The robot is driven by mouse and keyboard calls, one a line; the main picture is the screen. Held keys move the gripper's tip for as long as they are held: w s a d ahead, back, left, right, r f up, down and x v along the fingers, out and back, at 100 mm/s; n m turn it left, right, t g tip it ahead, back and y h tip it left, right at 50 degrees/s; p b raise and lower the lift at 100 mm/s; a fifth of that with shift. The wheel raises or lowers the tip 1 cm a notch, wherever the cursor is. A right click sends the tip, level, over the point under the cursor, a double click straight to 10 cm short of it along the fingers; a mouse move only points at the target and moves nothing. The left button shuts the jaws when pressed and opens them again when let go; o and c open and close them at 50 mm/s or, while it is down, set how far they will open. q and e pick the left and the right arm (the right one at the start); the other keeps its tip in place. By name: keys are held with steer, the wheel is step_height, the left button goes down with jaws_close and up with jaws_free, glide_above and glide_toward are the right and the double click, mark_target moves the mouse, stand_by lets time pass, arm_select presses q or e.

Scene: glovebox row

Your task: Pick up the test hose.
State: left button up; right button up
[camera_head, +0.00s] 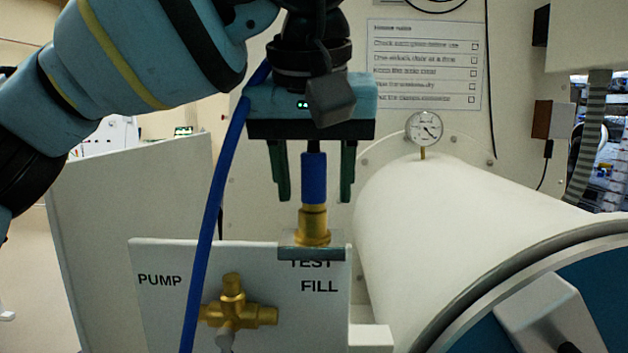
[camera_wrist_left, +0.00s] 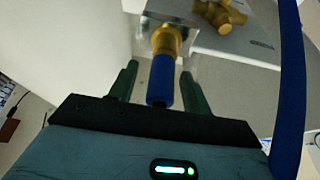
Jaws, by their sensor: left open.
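The test hose end has a blue sleeve (camera_head: 314,178) above a brass fitting (camera_head: 313,225). It stands upright in a small grey holder (camera_head: 311,253) at the top of the white panel marked TEST and FILL. My left gripper (camera_head: 315,199) is above it, pointing down, open, with one finger on each side of the blue sleeve. In the left wrist view, the blue sleeve (camera_wrist_left: 161,80) lies between the two green fingers, with gaps showing on both sides. A blue hose line (camera_head: 213,205) runs down past the gripper's left side. My right gripper is not in view.
A brass valve (camera_head: 236,312) sits on the panel (camera_head: 165,255) below and left of the holder, near the PUMP label. A large white cylinder (camera_head: 440,220) stands close on the right, with a round gauge (camera_head: 424,128) above it. A checklist hangs on the wall behind.

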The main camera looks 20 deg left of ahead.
arm_select(q)
steer(key=shift+s, duration=0.1)
steer(key=shift+c, duration=0.4)
jaws_close()
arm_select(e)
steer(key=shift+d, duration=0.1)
arm_select(q)
steer(key=shift+r, duration=0.15)
